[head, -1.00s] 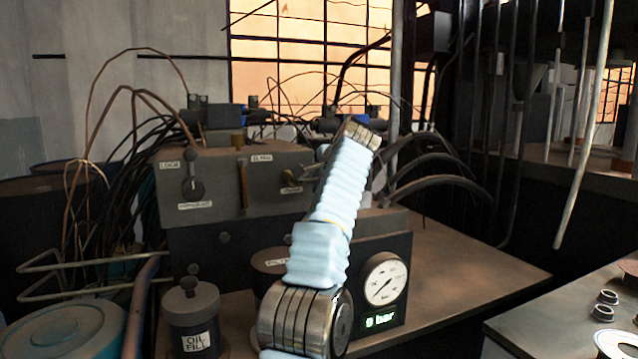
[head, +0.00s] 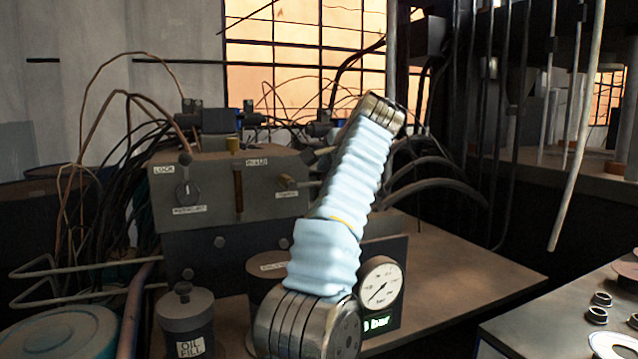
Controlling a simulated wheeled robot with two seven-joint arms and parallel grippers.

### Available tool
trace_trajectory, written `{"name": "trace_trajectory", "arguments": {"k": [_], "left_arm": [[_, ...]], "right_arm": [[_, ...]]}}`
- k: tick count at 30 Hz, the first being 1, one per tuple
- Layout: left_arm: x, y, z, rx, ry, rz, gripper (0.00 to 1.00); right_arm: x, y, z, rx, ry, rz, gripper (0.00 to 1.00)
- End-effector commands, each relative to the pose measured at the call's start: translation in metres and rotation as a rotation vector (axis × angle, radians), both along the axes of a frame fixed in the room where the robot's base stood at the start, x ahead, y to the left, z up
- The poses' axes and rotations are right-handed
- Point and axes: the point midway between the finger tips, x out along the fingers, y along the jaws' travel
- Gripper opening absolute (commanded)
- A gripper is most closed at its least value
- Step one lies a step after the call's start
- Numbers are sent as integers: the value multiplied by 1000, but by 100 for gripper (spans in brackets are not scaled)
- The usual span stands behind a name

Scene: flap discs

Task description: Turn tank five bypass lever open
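A grey valve box (head: 215,200) stands on the bench at left centre. Its front has a round black knob with a pointer (head: 187,192), under a label reading LOCK, and a small brass lever (head: 288,182) near its right end. The small labels below these are too blurred to read, so I cannot tell which is the tank five bypass lever. My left arm rises across the middle in a pale blue sleeve. A dark piece beside it, apparently my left gripper (head: 312,157), is near the box's right end; its fingers are mostly hidden. My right gripper is not in view.
A lidded OIL FILL pot (head: 186,318) stands front left. Cables and hoses crowd behind the box. The bench top (head: 460,280) is clear at right.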

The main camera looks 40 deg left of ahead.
Motion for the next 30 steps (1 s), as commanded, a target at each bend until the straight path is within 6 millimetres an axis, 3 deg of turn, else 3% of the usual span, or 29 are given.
{"name": "trace_trajectory", "arguments": {"k": [3, 9, 30], "left_arm": [[-6, -15, 11, 3, -1, 0, 36], [-10, -26, 18, 1, 1, 0, 36], [-11, -26, 18, 0, 1, 1, 36]], "right_arm": [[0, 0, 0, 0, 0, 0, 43], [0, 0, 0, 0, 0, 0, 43], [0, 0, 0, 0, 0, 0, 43]]}}
